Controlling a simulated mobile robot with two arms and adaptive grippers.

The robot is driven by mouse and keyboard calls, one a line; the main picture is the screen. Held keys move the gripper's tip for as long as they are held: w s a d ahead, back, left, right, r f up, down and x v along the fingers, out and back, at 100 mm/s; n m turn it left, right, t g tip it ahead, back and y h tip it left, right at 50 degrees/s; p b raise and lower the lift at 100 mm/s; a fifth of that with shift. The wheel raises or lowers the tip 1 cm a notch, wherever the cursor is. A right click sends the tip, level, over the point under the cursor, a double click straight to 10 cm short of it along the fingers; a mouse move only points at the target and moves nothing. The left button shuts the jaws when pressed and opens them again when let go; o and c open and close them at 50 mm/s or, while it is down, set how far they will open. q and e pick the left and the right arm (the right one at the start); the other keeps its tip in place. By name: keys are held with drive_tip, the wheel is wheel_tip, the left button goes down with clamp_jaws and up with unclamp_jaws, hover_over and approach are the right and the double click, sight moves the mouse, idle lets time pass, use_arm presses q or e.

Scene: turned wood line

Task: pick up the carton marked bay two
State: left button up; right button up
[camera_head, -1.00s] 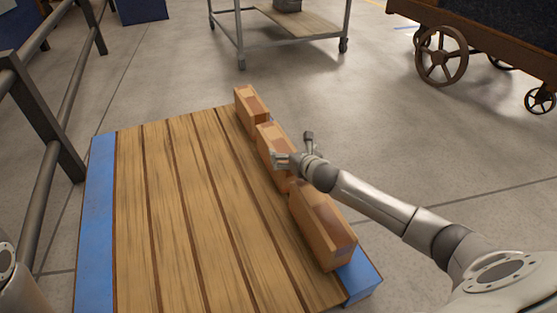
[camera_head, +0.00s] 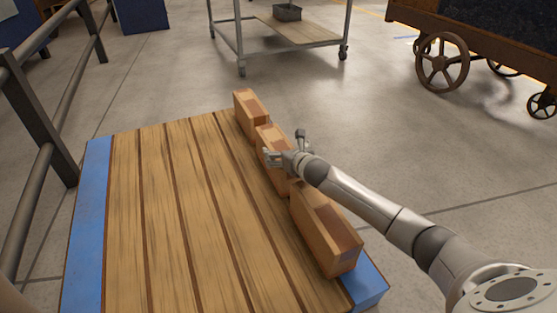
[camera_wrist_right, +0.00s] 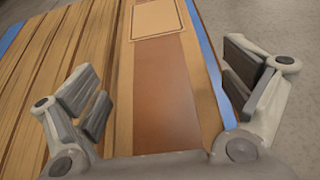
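Three brown cartons stand in a row along the right edge of the slatted wooden platform (camera_head: 165,220): a far carton (camera_head: 250,116), a middle carton (camera_head: 271,139) and a near carton (camera_head: 326,234). I cannot read a bay marking on any of them. My right gripper (camera_head: 284,147) is at the middle carton and hides part of it. In the right wrist view, the open fingers (camera_wrist_right: 168,88) stand on either side of a carton's brown top (camera_wrist_right: 165,95), which has a pale label panel. Whether they touch it I cannot tell. My left gripper is not in view.
The platform has blue ends (camera_head: 88,225); its boards left of the cartons are bare. A dark railing (camera_head: 40,120) runs along the left. A metal-framed table (camera_head: 300,28) stands behind, and a wheeled cart (camera_head: 470,35) at the back right. Open floor lies between.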

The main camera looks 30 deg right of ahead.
drive_tip(key=shift+f, duration=0.1)
drive_tip(key=c, duration=1.5)
drive_tip(key=shift+s, duration=0.1)
